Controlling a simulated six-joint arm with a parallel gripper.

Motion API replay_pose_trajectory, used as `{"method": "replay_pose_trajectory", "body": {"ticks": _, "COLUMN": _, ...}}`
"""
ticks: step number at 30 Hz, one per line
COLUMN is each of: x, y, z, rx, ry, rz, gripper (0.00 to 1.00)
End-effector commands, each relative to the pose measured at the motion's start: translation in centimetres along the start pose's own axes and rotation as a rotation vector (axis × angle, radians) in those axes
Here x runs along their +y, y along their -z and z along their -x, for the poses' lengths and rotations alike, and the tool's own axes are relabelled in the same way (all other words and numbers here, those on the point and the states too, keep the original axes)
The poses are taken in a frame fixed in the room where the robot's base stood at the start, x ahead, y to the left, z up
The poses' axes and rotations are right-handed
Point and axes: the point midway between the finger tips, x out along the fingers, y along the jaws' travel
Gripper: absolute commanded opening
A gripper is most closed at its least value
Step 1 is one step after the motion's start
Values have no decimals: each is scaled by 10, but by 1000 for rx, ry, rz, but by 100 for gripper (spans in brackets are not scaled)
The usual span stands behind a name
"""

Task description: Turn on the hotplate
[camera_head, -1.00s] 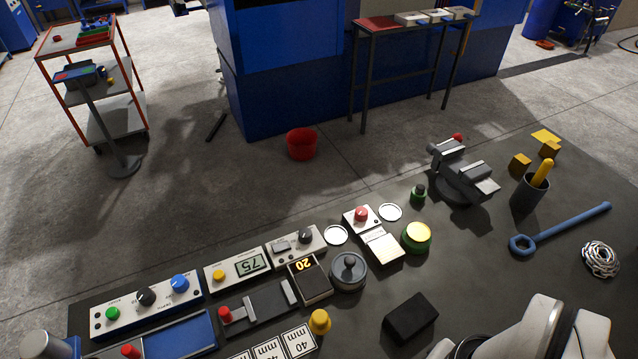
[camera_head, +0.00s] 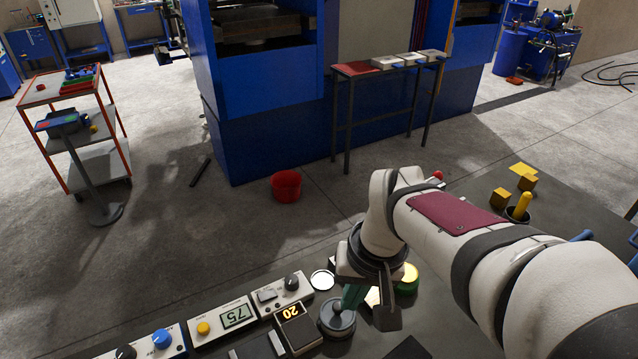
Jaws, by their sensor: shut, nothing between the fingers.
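A small device with a dark top and a lit "20" display (camera_head: 297,325) sits on the bench at lower centre; it looks like the hotplate, though I cannot be sure. Directly behind it is a white control box (camera_head: 280,292) with a dark round knob (camera_head: 291,282) and a grey rocker switch (camera_head: 266,295). My gripper (camera_head: 348,299) points down, shut and empty, right of the control box. In the picture its fingers overlap the area just above a grey round lidded pot (camera_head: 337,320). Whether the tips touch anything cannot be told.
Left is a white box with a "75" display (camera_head: 237,315) and yellow button, then one with a blue knob (camera_head: 162,338). My arm covers much of the bench's right side.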

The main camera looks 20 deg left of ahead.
Motion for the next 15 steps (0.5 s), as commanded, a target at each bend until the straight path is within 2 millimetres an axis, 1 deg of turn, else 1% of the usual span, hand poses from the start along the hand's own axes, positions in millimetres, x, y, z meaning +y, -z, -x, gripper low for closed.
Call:
{"method": "replay_pose_trajectory", "body": {"ticks": 1, "x": -25, "y": 26, "z": -16, "rx": 9, "ry": 6, "rz": 114, "gripper": 0}}
{"method": "replay_pose_trajectory", "body": {"ticks": 2, "x": -41, "y": 41, "z": -26, "rx": 22, "ry": 10, "rz": 183, "gripper": 0}}
{"method": "replay_pose_trajectory", "body": {"ticks": 3, "x": -61, "y": 58, "z": -38, "rx": 39, "ry": 16, "rz": 267, "gripper": 0}}
{"method": "replay_pose_trajectory", "body": {"ticks": 6, "x": -105, "y": 85, "z": -66, "rx": 72, "ry": 27, "rz": 430, "gripper": 0}}
{"method": "replay_pose_trajectory", "body": {"ticks": 7, "x": -115, "y": 90, "z": -73, "rx": 80, "ry": 30, "rz": 464, "gripper": 0}}
{"method": "replay_pose_trajectory", "body": {"ticks": 9, "x": -133, "y": 97, "z": -85, "rx": 93, "ry": 35, "rz": 525, "gripper": 0}}
{"method": "replay_pose_trajectory", "body": {"ticks": 10, "x": -138, "y": 99, "z": -88, "rx": 99, "ry": 36, "rz": 543, "gripper": 0}}
{"method": "replay_pose_trajectory", "body": {"ticks": 12, "x": -146, "y": 102, "z": -92, "rx": 106, "ry": 38, "rz": 568, "gripper": 0}}
{"method": "replay_pose_trajectory", "body": {"ticks": 15, "x": -148, "y": 103, "z": -94, "rx": 107, "ry": 39, "rz": 576, "gripper": 0}}
